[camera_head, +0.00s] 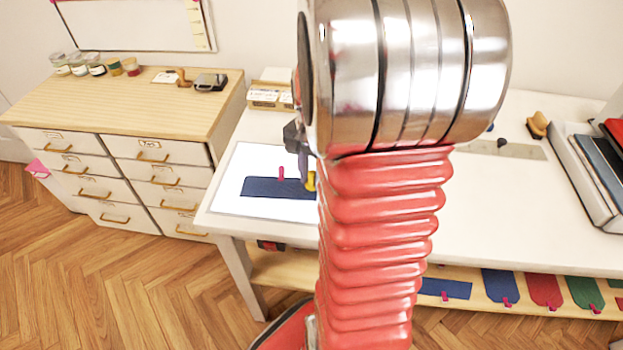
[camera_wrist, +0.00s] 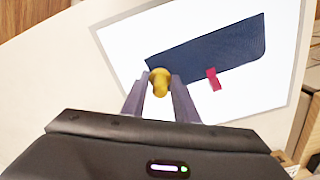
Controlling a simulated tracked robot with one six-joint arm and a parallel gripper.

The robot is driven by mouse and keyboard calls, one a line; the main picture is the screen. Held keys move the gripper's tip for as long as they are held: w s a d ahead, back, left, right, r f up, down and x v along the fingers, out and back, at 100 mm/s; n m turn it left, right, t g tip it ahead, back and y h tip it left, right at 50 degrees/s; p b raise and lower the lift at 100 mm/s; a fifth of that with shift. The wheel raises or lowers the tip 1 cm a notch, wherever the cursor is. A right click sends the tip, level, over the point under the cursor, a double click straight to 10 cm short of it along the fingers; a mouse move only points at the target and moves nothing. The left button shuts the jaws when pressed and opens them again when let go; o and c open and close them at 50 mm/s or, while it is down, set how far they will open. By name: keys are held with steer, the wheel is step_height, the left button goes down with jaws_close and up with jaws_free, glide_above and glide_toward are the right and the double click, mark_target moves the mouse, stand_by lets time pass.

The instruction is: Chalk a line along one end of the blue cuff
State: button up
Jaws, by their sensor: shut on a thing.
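The blue cuff (camera_head: 262,187) lies flat on a white lit panel (camera_head: 226,196) at the left end of the table. It also shows in the wrist view (camera_wrist: 215,50), where a pinkish-red tab (camera_wrist: 213,79) lies at its edge. My gripper (camera_wrist: 159,84) is shut on a yellow piece of chalk (camera_wrist: 159,76). In the wrist view the chalk overlaps the near left end of the cuff; I cannot tell whether it touches. In the head view the chalk (camera_head: 310,181) is partly hidden by my arm, which also covers the cuff's right end. No chalk line shows on the cuff.
The white table (camera_head: 490,220) extends right, with a tray of folded cloth (camera_head: 585,180) and a ruler (camera_head: 505,149). A small box (camera_head: 268,95) stands behind the panel. A drawer cabinet (camera_head: 120,105) stands left. Coloured cloth pieces lie on the lower shelf (camera_head: 465,308).

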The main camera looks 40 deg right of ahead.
steer(key=shift+w+d+f, duration=0.1)
steer(key=shift+w+d, duration=0.15)
steer(key=shift+d, duration=0.05)
stand_by(0.4)
steer(key=shift+w+d, duration=0.5)
steer(key=shift+d, duration=0.05)
step_height(320, 180, up, 7)
stand_by(0.9)
stand_by(0.5)
